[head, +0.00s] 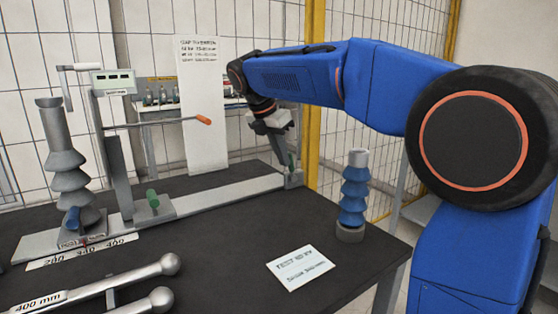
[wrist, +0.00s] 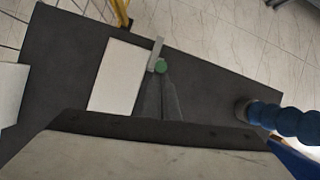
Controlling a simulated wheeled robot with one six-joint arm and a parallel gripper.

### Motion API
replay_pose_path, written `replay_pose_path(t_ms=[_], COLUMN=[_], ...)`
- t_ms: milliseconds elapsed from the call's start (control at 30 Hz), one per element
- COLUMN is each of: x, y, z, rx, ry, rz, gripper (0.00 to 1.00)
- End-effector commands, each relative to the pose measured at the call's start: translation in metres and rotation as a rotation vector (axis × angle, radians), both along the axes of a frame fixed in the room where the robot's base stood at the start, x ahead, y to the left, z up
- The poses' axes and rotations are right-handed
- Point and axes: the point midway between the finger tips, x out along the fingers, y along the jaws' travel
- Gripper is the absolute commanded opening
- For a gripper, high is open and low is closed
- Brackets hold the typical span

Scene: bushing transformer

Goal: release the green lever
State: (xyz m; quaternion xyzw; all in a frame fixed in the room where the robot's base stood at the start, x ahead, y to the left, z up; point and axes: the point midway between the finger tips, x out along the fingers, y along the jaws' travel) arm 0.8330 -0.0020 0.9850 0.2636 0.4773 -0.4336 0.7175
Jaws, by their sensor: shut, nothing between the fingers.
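A green lever (head: 291,161) stands at the right end of the long grey rail (head: 215,194), by a small end block (head: 293,179). Its round green top (wrist: 161,66) shows in the wrist view, just beyond my fingertips. My gripper (head: 284,160) points down right beside this lever, with its fingers (wrist: 160,84) shut and nothing held. I cannot tell whether the fingers touch the lever. A second green handle (head: 152,199) sits on the carriage further left on the rail, clear of my gripper.
A grey ribbed bushing (head: 66,165) and an upright with an orange-tipped crank (head: 203,120) stand at the left. A blue ribbed bushing (head: 354,190) stands to the right on the black table. Metal bars (head: 110,285) and a paper label (head: 300,268) lie in front.

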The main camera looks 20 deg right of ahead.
Motion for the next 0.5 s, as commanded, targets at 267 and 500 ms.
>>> replay_pose_path(t_ms=[267, 500], x=[0.005, 0.006], y=[-0.013, -0.018], z=[0.006, 0.008], rx=[0.097, 0.095], ry=[0.029, 0.029], rz=[-0.001, 0.000], gripper=[0.00, 0.00])
